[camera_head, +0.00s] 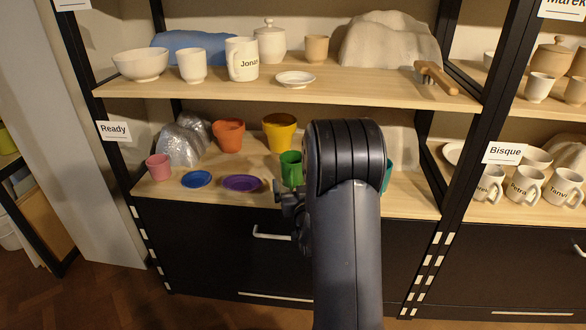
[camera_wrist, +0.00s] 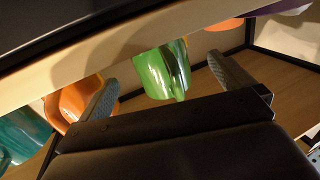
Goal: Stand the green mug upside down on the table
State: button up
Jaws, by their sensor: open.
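The green mug (camera_head: 291,168) stands on the "Ready" shelf, partly hidden behind my arm in the head view. In the wrist view the green mug (camera_wrist: 160,73) appears in the gap between my finger pads, beyond the palm. My gripper (camera_wrist: 165,72) is open, with one pad to each side of the mug in the picture. I cannot tell whether the pads are level with the mug's sides. In the head view my gripper (camera_head: 290,202) is mostly hidden by my arm, just in front of the shelf edge. No table is clearly in view.
On the same shelf are a purple plate (camera_head: 242,183), a blue plate (camera_head: 197,179), a pink cup (camera_head: 158,167), an orange pot (camera_head: 229,135) and a yellow pot (camera_head: 279,132). A teal item (camera_head: 387,176) shows right of my arm. The upper shelf (camera_head: 340,88) overhangs.

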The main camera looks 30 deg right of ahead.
aim_at(295, 178)
jog(key=b+x, duration=0.1)
jog(key=x, duration=0.3)
jog(key=shift+f, duration=0.1)
jog(key=shift+x, duration=1.2)
jog(key=c, duration=1.1)
jog(key=shift+r+p, duration=0.35)
jog(key=shift+r, duration=1.05)
jog(key=shift+c, duration=0.2)
jog(key=b+v, duration=0.4)
jog(key=v, duration=1)
